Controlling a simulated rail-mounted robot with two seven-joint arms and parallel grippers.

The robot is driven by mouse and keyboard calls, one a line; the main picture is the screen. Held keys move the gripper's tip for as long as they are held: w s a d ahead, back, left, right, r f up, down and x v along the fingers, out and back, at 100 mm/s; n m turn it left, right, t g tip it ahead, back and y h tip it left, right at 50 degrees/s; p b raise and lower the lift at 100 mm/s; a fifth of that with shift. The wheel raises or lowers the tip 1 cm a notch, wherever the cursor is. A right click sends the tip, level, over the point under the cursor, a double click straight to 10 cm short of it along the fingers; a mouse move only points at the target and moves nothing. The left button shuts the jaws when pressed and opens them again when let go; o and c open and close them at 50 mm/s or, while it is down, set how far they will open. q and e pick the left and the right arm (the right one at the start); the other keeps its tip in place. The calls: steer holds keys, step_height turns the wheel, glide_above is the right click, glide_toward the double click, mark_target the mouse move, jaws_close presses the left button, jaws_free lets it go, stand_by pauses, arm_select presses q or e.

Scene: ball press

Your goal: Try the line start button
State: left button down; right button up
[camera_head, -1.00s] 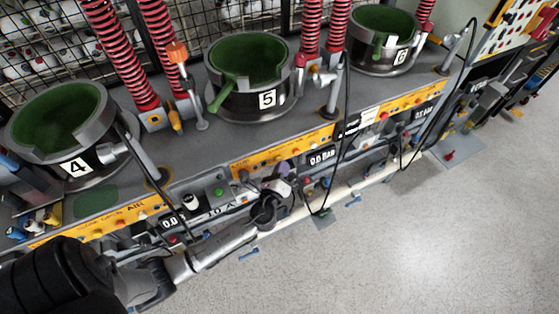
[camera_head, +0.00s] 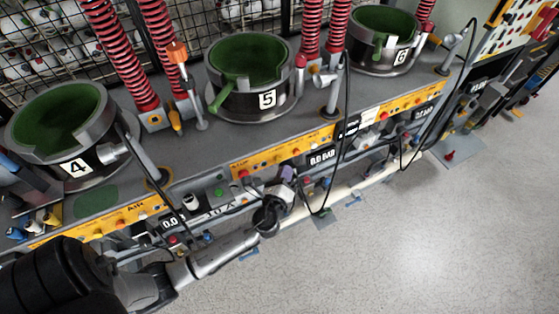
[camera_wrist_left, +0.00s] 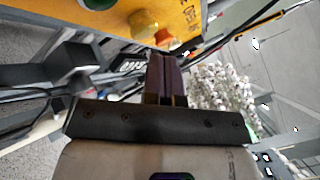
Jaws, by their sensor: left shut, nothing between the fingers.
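My left gripper (camera_head: 287,172) is shut and empty, its purple fingers close to the front of the yellow control panel (camera_head: 240,173) below pot 5. In the left wrist view the shut dark-purple fingers (camera_wrist_left: 166,78) point at the yellow panel (camera_wrist_left: 180,18). A yellow-orange button (camera_wrist_left: 150,28) lies just beyond the fingertips, and a green button (camera_wrist_left: 98,3) is partly cut off at the top edge. I cannot read which button is the line start, nor tell whether the fingers touch one. My right gripper is not in view.
Pots 4 (camera_head: 60,125), 5 (camera_head: 250,75) and 6 (camera_head: 382,40) stand on the grey bench. Black cables (camera_head: 341,140) hang in front of the panel to the right of my gripper. A pale rail (camera_head: 350,193) runs below. The floor (camera_head: 400,250) in front is clear.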

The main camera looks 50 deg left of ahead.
arm_select(q)
steer(key=d, duration=0.2)
steer(key=s+d, duration=0.1)
steer(key=d, duration=0.1)
steer(key=shift+s+d, duration=0.2)
steer(key=shift+d, duration=0.15)
stand_by(0.7)
